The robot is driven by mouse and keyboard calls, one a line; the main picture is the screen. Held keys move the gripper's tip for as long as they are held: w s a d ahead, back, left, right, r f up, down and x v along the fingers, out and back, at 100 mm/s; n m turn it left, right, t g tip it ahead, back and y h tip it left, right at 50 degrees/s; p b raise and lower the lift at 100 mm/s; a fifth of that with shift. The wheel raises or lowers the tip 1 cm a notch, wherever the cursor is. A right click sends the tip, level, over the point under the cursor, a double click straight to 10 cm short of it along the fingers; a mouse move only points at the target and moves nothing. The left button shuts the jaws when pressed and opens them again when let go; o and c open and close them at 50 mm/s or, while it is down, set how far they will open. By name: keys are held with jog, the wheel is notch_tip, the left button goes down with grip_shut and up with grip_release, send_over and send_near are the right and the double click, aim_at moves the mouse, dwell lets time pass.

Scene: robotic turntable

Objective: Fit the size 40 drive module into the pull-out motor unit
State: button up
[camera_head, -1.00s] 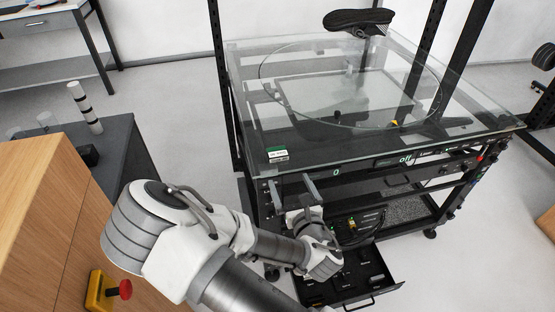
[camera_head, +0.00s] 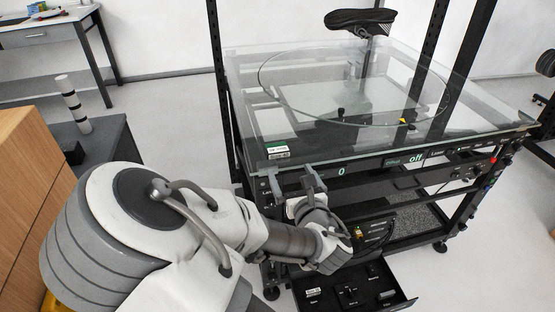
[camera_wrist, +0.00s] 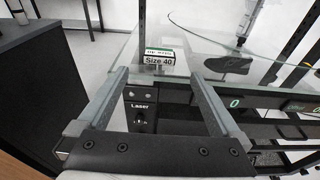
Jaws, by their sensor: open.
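A small box labelled "Size 40" (camera_head: 278,152), white and black with a green top band, sits on the near left corner of the glass top. It also shows in the wrist view (camera_wrist: 160,57). My gripper (camera_head: 292,173) is open and empty at the glass top's front edge, just short of the box. In the wrist view its two fingers (camera_wrist: 160,76) stand wide apart, one to each side of the box's line. A black unit with a yellow part and cables (camera_head: 362,234), possibly the motor unit, shows below the front panel, partly hidden by my arm.
An open black drawer (camera_head: 395,303) with labelled compartments juts out low at the front. The glass top (camera_head: 470,128) carries a large round glass disc and a dark shoe (camera_head: 360,20) above it. A wooden cabinet (camera_head: 30,180) stands left. A "Laser" knob (camera_wrist: 140,123) is below the gripper.

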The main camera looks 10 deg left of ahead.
aim_at(277, 146)
jog(key=b+x, duration=0.3)
jog(key=x, duration=0.3)
jog(key=shift+w, duration=0.25)
jog(key=shift+b+x, duration=1.05)
jog(key=shift+x, duration=1.65)
jog(key=shift+a+f, duration=0.1)
jog(key=c, duration=1.2)
